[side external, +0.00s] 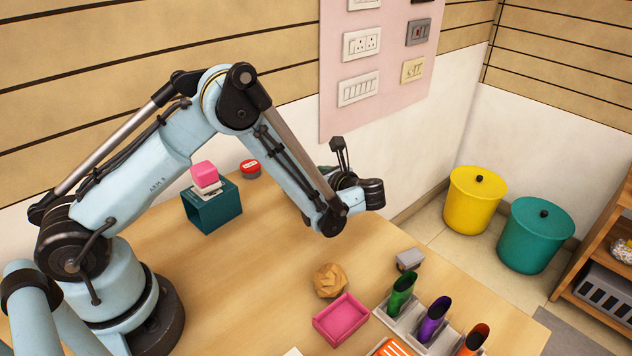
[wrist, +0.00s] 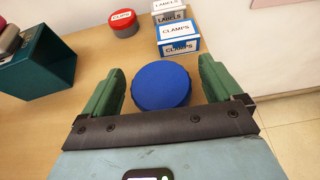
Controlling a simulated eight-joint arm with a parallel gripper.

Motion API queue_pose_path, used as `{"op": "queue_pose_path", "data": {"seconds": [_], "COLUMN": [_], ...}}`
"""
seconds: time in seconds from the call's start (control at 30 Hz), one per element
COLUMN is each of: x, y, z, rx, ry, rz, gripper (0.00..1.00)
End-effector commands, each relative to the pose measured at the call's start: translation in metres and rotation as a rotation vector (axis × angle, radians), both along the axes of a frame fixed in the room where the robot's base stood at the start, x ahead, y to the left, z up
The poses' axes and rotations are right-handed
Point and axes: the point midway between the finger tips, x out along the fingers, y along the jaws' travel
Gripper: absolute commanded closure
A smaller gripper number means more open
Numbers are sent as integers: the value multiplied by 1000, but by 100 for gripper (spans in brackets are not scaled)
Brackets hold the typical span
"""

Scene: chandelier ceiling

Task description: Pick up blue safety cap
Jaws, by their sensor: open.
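The blue safety cap (wrist: 160,86) shows in the wrist view as a round, flat-topped blue disc with a ridged rim. My gripper (wrist: 161,73) is open, with one green finger to the left of the cap and one to its right. A gap shows between the cap and each finger, with the left gap narrow. The cap's near edge lies close to the dark bar of my gripper; I cannot tell whether they touch. In the side view the cap is hidden behind my arm, and my gripper's fingers cannot be made out.
A blue-and-white clamps box (wrist: 178,37) stands just beyond the cap, with a labels box (wrist: 170,11) behind it. A red tin (wrist: 123,22) and a teal box (side external: 212,207) are to the left.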

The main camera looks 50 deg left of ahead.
Motion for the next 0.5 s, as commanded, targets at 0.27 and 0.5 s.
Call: {"op": "queue_pose_path", "data": {"seconds": [0.27, 0.5], "x": [0, 0], "y": [18, 17], "z": [-7, -7], "rx": [0, 0], "ry": [-1, 0], "rz": [0, 0], "gripper": [7, 21]}}
